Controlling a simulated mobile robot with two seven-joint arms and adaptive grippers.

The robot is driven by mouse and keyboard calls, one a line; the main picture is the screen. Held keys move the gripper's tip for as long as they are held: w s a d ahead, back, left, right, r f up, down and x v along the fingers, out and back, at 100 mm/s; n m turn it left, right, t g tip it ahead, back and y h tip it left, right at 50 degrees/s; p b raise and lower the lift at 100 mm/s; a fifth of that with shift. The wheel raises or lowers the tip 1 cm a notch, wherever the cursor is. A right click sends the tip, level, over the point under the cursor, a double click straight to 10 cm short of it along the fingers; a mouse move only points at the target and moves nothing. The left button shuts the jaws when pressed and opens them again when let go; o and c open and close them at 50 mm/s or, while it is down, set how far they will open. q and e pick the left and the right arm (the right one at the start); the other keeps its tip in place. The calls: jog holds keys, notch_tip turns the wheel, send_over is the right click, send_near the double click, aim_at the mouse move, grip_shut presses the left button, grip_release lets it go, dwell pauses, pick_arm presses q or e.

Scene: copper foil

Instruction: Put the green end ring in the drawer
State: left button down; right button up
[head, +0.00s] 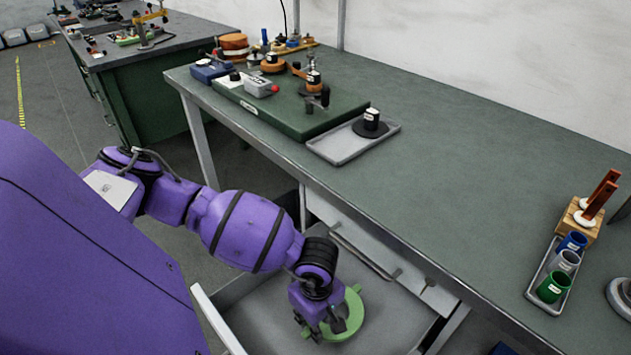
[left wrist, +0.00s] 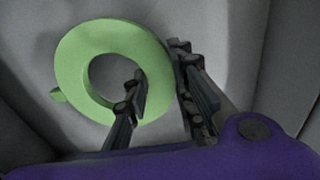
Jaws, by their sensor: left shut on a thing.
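The green end ring (head: 352,314) is in or just above the open drawer (head: 262,318) under the bench. My left gripper (head: 328,328) reaches down into the drawer and is shut on the ring's band. In the left wrist view the ring (left wrist: 72,62) lies flat to the camera, with a small tab at its left. One finger of the gripper (left wrist: 160,85) passes through the ring's hole and the other is outside its right edge. I cannot tell whether the ring touches the drawer floor. My right gripper is not in view.
The green bench top (head: 440,170) is largely clear in the middle. A grey tray (head: 335,147) with a black part stands at its front edge. At the right are several coloured cups in a tray (head: 532,292) and a wooden block (head: 572,224).

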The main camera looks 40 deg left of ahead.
pick_arm(q)
jog(key=shift+w+a+f, duration=0.1)
jog(key=shift+a+f, duration=0.1)
jog(key=shift+f, duration=0.8)
jog(key=shift+w+a+f, duration=0.1)
jog(key=shift+a+f, duration=0.05)
jog(key=shift+f, duration=0.8)
jog(key=shift+f, duration=0.15)
jog(key=c, duration=1.5)
grip_release()
notch_tip(320, 180, up, 12)
jog(key=shift+r+p, duration=0.15)
jog(key=shift+p, duration=0.25)
